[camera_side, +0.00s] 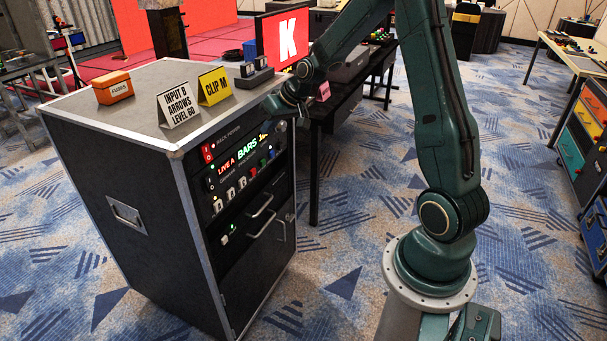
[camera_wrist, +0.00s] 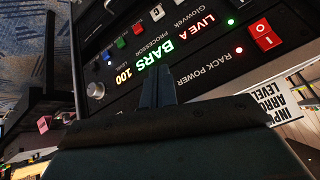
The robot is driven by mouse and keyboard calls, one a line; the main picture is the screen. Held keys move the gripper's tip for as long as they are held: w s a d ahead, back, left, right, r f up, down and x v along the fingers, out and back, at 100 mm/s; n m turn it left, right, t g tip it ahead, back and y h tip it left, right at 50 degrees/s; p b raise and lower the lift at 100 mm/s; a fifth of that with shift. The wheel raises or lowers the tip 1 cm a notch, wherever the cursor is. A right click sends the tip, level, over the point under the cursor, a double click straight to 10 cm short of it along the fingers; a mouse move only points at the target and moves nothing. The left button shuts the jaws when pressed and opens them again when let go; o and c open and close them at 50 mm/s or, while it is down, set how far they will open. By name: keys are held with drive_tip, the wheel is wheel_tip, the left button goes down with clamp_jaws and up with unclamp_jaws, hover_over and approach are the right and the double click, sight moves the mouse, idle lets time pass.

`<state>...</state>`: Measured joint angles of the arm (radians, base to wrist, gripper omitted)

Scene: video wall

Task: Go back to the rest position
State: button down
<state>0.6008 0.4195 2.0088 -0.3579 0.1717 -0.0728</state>
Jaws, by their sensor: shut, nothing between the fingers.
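My gripper (camera_side: 277,106) is at the upper right of the rack's front panel in the side view, close to the panel. In the wrist view its dark fingers (camera_wrist: 157,88) are together with nothing between them. They point at the processor panel (camera_wrist: 178,32), which reads LIVE A, BARS and 100 in lit letters. I cannot tell whether the fingertips touch the panel. A red rocker switch (camera_wrist: 265,36) labelled RACK POWER and a knob (camera_wrist: 96,90) show on either side of the fingers.
The rack case (camera_side: 110,170) carries an orange fuses box (camera_side: 113,87), a white sign (camera_side: 179,104), a yellow sign (camera_side: 214,86) and a dark device (camera_side: 254,74). A black table (camera_side: 336,105) stands right behind my gripper.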

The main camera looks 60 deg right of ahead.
drive_tip(key=s+a+r+n+g, duration=0.1)
drive_tip(key=s+a+r+n, duration=0.2)
drive_tip(key=s+a+r, duration=1)
drive_tip(key=s+a, duration=0.3)
drive_tip(key=s, duration=0.4)
drive_tip(key=s+a+n, duration=0.1)
drive_tip(key=s+a, duration=0.3)
drive_tip(key=s, duration=0.4)
drive_tip(key=shift+a+r+g, duration=0.25)
drive_tip(key=shift+r+g, duration=0.05)
drive_tip(key=shift+r, duration=0.1)
drive_tip(key=c, duration=2.1)
unclamp_jaws()
